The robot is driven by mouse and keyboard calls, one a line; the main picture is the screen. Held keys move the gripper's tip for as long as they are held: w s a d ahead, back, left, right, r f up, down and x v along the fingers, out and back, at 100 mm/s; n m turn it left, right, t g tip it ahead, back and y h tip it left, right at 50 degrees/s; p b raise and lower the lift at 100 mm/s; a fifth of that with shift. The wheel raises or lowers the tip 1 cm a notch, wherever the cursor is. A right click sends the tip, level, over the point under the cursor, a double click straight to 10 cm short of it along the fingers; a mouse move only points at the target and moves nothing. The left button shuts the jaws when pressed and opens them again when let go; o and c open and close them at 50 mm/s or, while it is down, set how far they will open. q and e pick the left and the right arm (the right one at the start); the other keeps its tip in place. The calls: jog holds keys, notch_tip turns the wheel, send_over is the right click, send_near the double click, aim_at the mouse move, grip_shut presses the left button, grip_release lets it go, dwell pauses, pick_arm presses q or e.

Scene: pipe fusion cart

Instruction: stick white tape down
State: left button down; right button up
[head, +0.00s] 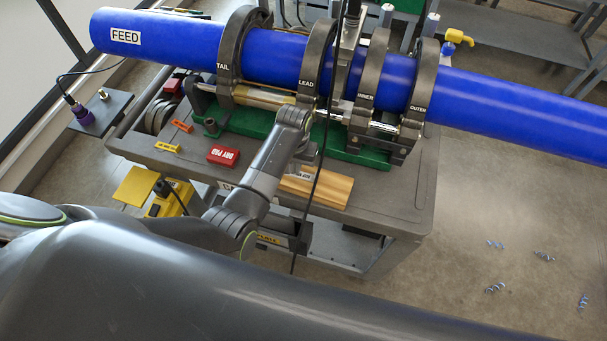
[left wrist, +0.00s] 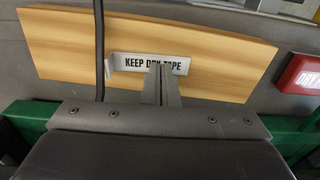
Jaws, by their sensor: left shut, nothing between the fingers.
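The white tape, lettered "KEEP DRY TAPE" (left wrist: 134,62), lies along a wooden board (left wrist: 215,38) in the left wrist view. Its left end looks bent up off the wood. My left gripper (left wrist: 161,72) is shut and empty, with its fingertips over the middle of the tape and hiding part of the lettering. I cannot tell whether they touch it. In the head view the wooden board (head: 330,190) lies at the cart's front edge, and a small part of the tape (head: 303,174) shows. My right gripper is not in view.
A blue pipe (head: 275,55) runs through dark clamps above a green base (head: 255,130). A red "DRY PAD" block (head: 223,155) sits left of the board on the grey cart (head: 395,215). A black cable (head: 318,165) hangs across the board.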

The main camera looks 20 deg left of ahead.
pick_arm(q)
jog(key=shift+f, duration=0.55)
dwell(0.6)
jog(key=shift+r, duration=0.1)
notch_tip(320, 180, up, 2)
jog(key=shift+r+p, duration=0.25)
jog(key=shift+p, duration=0.75)
jog(key=shift+r, duration=2.2)
